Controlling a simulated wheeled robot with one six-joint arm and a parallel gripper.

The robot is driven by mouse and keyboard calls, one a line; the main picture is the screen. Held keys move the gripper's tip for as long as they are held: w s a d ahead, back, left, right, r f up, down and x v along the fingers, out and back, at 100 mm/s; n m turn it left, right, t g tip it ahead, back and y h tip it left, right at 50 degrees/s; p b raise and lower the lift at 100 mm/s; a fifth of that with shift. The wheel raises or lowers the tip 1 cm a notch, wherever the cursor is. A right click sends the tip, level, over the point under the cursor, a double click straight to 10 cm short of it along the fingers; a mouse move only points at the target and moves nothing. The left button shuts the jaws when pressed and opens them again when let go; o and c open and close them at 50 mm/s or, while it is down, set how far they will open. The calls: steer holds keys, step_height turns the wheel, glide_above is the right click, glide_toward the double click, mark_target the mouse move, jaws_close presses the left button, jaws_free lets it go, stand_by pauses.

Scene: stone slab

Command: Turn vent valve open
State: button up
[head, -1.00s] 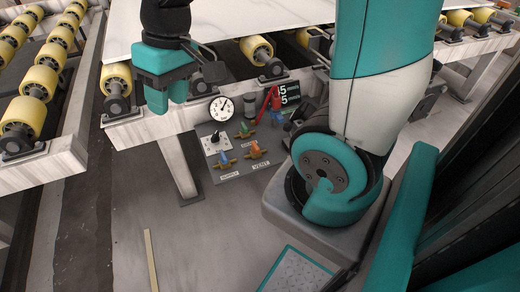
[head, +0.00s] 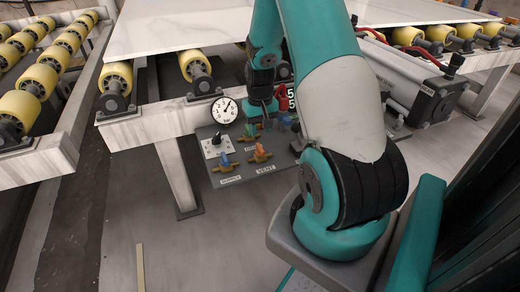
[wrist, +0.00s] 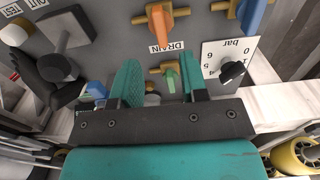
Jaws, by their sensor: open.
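The vent valve has an orange handle (head: 260,152) above the VENT label (head: 266,168), at the panel's lower right in the head view. In the wrist view the orange handle (wrist: 160,24) stands crosswise to its brass body near the top edge, beyond my fingertips. My gripper (wrist: 158,70) is open and empty. The green drain valve (wrist: 170,80) shows between its two fingers; I cannot tell how far behind them it is.
The blue supply valve (head: 226,163) is left of the orange one. A black selector knob (head: 215,141) and a round gauge (head: 224,110) sit above it. Yellow rollers (head: 196,66) and a white slab (head: 180,28) lie behind.

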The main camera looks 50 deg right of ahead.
mark_target(260, 147)
step_height(260, 147, down, 8)
steer(key=shift+b, duration=0.55)
jaws_close()
